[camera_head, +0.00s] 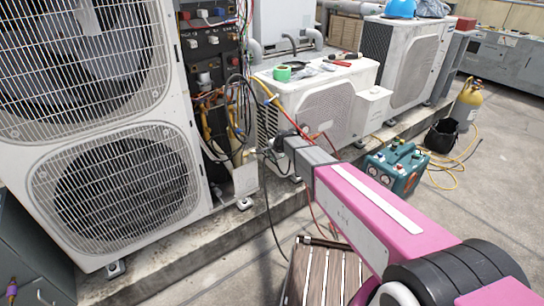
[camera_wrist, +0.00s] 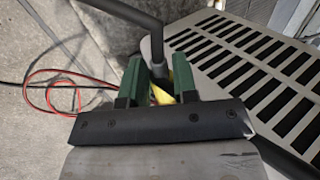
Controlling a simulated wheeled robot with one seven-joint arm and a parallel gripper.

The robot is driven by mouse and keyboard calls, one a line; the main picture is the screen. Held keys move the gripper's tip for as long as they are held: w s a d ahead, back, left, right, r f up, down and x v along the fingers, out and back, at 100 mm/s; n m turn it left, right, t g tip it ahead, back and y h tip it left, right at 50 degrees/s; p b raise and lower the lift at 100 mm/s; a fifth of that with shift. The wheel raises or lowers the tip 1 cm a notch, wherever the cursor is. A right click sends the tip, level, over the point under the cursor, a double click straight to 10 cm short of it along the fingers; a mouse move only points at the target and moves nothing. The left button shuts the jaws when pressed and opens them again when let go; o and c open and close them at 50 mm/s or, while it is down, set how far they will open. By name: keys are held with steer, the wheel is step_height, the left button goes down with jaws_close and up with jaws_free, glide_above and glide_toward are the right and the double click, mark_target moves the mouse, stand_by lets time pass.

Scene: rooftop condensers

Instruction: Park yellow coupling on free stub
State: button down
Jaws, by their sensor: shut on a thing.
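In the wrist view, my gripper (camera_wrist: 158,82) has two green fingers, shut on a small yellow piece (camera_wrist: 163,96) that looks like the yellow coupling. Only part of it shows between the fingers. A dark grey pipe (camera_wrist: 157,45) with a bend stands just beyond the fingertips, in line with the yellow piece. I cannot tell whether they touch or whether this is the free stub. In the head view, my arm reaches toward the low white condenser; the fingers and coupling there are too small or hidden to make out. A yellow hose (camera_head: 266,92) hangs at that condenser's left corner.
A tall white condenser (camera_head: 185,75) stands left, beside an open panel with wiring (camera_head: 212,55). The low white condenser (camera_head: 325,108) bears green tape (camera_head: 282,73) and tools. Red and black leads (camera_wrist: 55,90) lie left in the wrist view.

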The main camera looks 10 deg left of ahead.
steer(key=shift+w+d, duration=0.7)
steer(key=shift+w, duration=0.15)
stand_by(1.7)
steer(key=c, duration=0.8)
jaws_free()
steer(key=s+a, duration=0.5)
steer(key=shift+s, duration=0.35)
steer(key=s+d+r+n+h, duration=0.1)
steer(key=s+d, duration=0.1)
steer(key=d, duration=0.7)
steer(key=s+d+r+n+g+h, duration=0.1)
steer(key=s+d+n, duration=0.15)
steer(key=d, duration=0.75)
steer(key=s+d+r+n+h, duration=0.1)
steer(key=s+d, duration=0.2)
steer(key=d, duration=0.6)
steer(key=s+d+r+n+g, duration=0.1)
steer(key=s+d+r+n, duration=0.1)
steer(key=s+d, duration=0.4)
steer(key=s+d+r+n+g+h, duration=0.1)
steer(key=s+d, duration=0.5)
steer(key=d, duration=0.7)
steer(key=shift+s+d+r+n+g+h, duration=0.2)
steer(key=shift+s+r+n+g+h, duration=0.1)
steer(key=shift+s+r+n+g, duration=0.15)
